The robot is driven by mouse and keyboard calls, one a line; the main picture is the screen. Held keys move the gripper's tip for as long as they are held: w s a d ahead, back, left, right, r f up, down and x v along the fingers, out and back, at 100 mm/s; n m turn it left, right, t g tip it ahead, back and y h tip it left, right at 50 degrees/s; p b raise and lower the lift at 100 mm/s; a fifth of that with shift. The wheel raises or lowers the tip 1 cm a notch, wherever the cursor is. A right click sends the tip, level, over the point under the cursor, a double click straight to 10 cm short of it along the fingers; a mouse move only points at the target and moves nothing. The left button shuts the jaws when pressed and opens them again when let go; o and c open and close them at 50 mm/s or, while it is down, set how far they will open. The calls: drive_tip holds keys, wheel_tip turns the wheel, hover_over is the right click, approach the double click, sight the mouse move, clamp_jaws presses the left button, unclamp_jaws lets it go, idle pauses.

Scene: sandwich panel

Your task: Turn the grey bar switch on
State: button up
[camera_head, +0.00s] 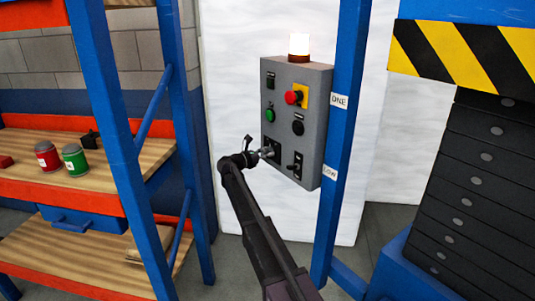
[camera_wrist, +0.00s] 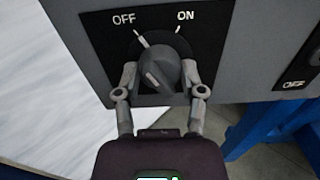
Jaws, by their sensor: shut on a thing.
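The grey bar switch (camera_wrist: 158,66) is a round dark grey knob with a raised bar on a black plate, in the middle of the wrist view. OFF is printed at upper left and ON at upper right, each with a white tick. The bar looks slanted, its upper end toward the OFF side; its exact angle is hard to tell. My gripper (camera_wrist: 162,76) has one finger on each side of the knob and is shut on it. In the head view my gripper (camera_head: 262,154) reaches the lower left of the grey control panel (camera_head: 283,85), hiding most of the switch.
The panel also bears a red button (camera_head: 291,98), a green button (camera_head: 270,115), a black knob (camera_head: 298,128) and a toggle switch (camera_head: 296,164). A lit lamp (camera_head: 299,47) tops it. A blue post (camera_head: 342,130) stands close at right; a shelf rack (camera_head: 125,140) stands at left.

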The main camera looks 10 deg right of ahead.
drive_tip(key=m, duration=1.1)
drive_tip(key=shift+m, duration=0.3)
idle(0.4)
drive_tip(key=o, duration=1.2)
drive_tip(key=shift+c, duration=0.2)
drive_tip(key=shift+a, duration=0.15)
drive_tip(key=v, duration=1.1)
drive_tip(key=shift+s+a, duration=0.2)
drive_tip(key=shift+a, duration=0.1)
